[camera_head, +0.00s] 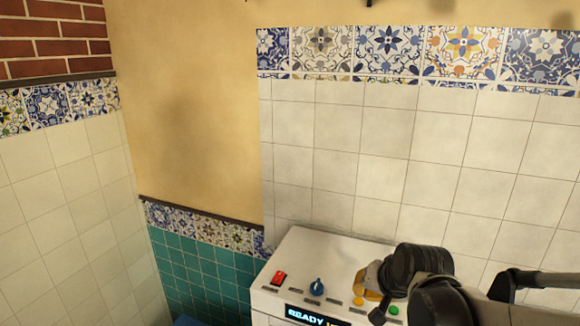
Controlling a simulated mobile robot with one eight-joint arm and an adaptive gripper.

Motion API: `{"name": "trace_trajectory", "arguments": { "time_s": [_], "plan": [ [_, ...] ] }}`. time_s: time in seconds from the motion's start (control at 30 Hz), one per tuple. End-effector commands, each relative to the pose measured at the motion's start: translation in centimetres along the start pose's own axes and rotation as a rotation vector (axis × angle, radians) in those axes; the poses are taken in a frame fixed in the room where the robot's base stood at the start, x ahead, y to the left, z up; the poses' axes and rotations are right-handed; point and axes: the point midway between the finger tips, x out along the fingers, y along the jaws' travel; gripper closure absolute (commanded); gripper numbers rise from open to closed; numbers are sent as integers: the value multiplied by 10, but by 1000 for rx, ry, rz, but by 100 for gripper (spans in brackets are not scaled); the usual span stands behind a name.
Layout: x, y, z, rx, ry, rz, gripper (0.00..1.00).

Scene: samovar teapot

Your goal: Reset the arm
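My arm (440,296) comes in from the lower right and reaches over a white machine (312,257). A dark, rounded joint of the arm is uppermost. My gripper (374,296) seems to be the yellowish and dark part at the left end of the arm, just above the machine's right side. Its fingers are mostly hidden or cut off, so I cannot tell whether it is open, shut or touching the machine.
The machine's sloped panel has a red switch (279,278), a blue knob (317,286), a yellow button (358,301), a green button (394,310) and a lit display (305,315) reading "READY". Tiled walls (384,160) stand behind and left.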

Motion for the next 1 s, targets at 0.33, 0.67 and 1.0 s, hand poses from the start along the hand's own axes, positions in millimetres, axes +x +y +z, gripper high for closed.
{"name": "trace_trajectory", "arguments": {
  "time_s": [0.33, 0.67, 1.0],
  "plan": [
    [-25, 52, 118, -273, 13, 68, 100],
    [-29, 82, 174, -409, 16, 103, 100],
    [-30, 82, 175, -415, 16, 104, 100]
  ]
}}
